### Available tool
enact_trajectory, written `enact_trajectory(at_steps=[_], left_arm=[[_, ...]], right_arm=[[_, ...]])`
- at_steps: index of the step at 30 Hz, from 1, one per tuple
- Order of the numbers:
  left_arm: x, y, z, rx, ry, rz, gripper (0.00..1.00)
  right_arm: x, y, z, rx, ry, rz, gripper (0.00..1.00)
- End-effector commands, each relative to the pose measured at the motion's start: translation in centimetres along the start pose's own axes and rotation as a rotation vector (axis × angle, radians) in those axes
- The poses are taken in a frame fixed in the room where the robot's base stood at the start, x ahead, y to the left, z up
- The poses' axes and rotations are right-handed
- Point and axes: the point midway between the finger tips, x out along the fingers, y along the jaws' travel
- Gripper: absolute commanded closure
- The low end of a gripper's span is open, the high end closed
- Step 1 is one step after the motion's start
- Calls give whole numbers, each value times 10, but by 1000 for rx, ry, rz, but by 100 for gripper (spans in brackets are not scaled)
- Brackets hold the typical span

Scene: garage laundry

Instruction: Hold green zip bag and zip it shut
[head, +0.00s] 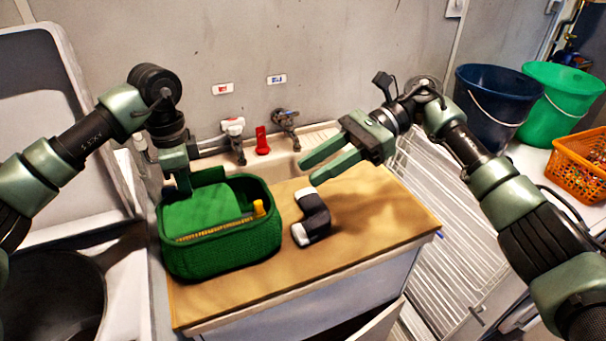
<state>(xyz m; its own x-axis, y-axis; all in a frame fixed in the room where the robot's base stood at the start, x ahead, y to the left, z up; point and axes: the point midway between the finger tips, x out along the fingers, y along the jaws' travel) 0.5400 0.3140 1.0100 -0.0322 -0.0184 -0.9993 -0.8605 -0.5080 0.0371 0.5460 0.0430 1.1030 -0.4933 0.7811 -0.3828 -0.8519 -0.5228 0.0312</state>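The green zip bag (225,254) stands on the wooden counter, left of its middle. A lighter green panel fills much of its top. A yellow zip strip (212,232) runs near the front rim, with an orange-yellow tab (259,208) at its right end. My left gripper (183,186) points down at the bag's back left rim. It is seen edge-on and its fingertips meet the bag, so its grip is unclear. My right gripper (312,171) is open and empty, above the counter to the right of the bag and apart from it.
A black and white elbow-shaped piece (315,217) lies right of the bag. Behind are taps (286,120), a red object (262,142) and a sink edge. Dark blue (492,108) and green (560,104) buckets and an orange basket (582,165) stand at right. The counter's right part is clear.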

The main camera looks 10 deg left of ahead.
Motion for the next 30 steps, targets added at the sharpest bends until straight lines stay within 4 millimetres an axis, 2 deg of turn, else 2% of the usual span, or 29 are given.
enact_trajectory(at_steps=[7, 8, 10, 22, 26, 30], left_arm=[[3, 1, 0, 0, -4, 4, 100], [3, 1, 0, 0, -4, 4, 84], [2, 0, 0, 0, -3, 3, 65], [-5, 0, 0, 0, 1, 0, 65], [-24, -1, -1, 0, 3, -2, 65], [-55, -1, -1, 0, 3, -3, 65]], right_arm=[[-1, 0, 0, 0, 0, 0, 67], [-1, 0, 0, 0, 0, 0, 67], [-1, 0, 0, 0, 0, 0, 67], [0, 0, 0, 1, 0, 0, 67], [0, 0, 0, 1, 0, 0, 67], [0, 0, 0, 1, 0, 0, 67]])
